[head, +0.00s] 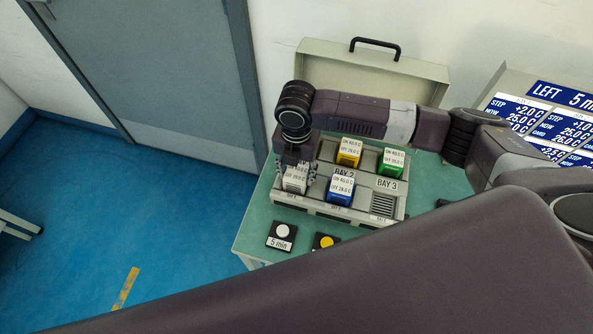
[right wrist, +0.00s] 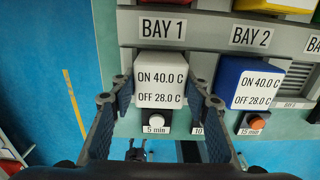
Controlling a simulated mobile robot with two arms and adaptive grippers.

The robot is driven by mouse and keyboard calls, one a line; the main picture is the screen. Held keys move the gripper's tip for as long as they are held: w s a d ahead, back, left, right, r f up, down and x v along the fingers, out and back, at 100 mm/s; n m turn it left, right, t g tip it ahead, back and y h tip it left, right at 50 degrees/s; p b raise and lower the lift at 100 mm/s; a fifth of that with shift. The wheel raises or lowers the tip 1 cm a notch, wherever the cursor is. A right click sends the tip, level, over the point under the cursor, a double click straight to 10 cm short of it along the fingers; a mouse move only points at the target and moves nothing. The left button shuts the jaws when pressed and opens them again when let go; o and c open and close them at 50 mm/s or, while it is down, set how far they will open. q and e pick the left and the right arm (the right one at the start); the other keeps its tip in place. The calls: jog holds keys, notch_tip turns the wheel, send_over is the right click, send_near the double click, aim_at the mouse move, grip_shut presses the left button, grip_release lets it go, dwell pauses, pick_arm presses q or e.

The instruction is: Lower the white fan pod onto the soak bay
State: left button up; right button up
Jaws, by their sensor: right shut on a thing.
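The white fan pod (head: 295,181) is in the front left position of the rack (head: 340,215). In the right wrist view the white pod (right wrist: 160,80) shows its face reading ON 40.0 C, OFF 28.0 C, just below the BAY 1 label (right wrist: 162,26). My right gripper (head: 296,176) comes down from above and is shut on it. In the right wrist view the gripper's fingers (right wrist: 162,100) flank the pod left and right. The pod's underside is hidden, so I cannot tell whether it touches the bay. My left gripper is not in view.
A blue pod (head: 341,189) sits in front at BAY 2, close right of the white one. Yellow (head: 349,152) and green (head: 391,162) pods stand behind. The slatted front bay (head: 383,204) at BAY 3 is empty. A 5 min button (head: 282,231) lies in front.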

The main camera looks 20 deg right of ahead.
jog(key=o, duration=1.4)
notch_tip(320, 180, up, 12)
